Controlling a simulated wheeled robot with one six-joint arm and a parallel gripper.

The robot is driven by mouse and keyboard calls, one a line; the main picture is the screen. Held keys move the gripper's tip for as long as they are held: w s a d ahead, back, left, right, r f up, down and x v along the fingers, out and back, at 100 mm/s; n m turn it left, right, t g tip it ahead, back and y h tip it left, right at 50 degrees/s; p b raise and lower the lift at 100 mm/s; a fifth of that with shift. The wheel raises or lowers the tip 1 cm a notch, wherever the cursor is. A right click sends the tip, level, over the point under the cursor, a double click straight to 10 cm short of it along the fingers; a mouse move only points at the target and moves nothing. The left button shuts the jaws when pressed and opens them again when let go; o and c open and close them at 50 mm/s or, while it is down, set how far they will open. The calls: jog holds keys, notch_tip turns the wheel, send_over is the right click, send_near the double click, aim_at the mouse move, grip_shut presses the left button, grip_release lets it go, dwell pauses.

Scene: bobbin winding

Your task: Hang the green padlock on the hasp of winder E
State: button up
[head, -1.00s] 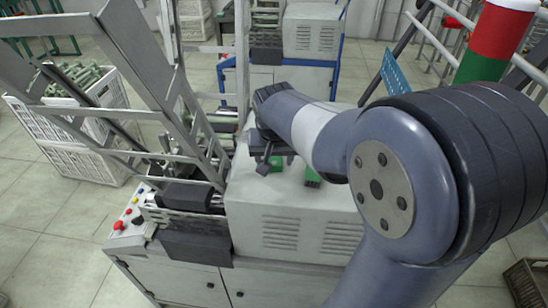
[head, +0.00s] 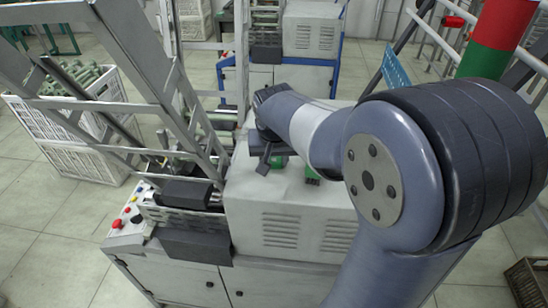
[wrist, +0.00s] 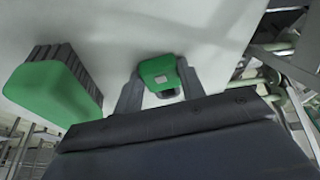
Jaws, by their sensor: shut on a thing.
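The green padlock (wrist: 158,72) sits between the two fingers of my gripper (wrist: 160,88) in the wrist view, close over the pale top of the machine. In the head view my gripper (head: 268,158) is above the cover of the near winder (head: 290,205), with a bit of the green padlock (head: 278,161) showing beside the fingers. My gripper is shut on the padlock. The padlock's shackle is mostly hidden. I cannot make out a hasp or a letter on any winder.
A green block with black ribbed sides (wrist: 50,88) stands beside my gripper; it also shows in the head view (head: 312,173). A tilted metal frame (head: 150,80) rises on the left. A white crate of bobbins (head: 75,135) stands on the floor. Another winder (head: 312,35) is behind.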

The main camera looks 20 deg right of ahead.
jog(key=shift+r, duration=0.1)
jog(key=c, duration=0.3)
notch_tip(320, 180, up, 5)
jog(key=p, duration=0.4)
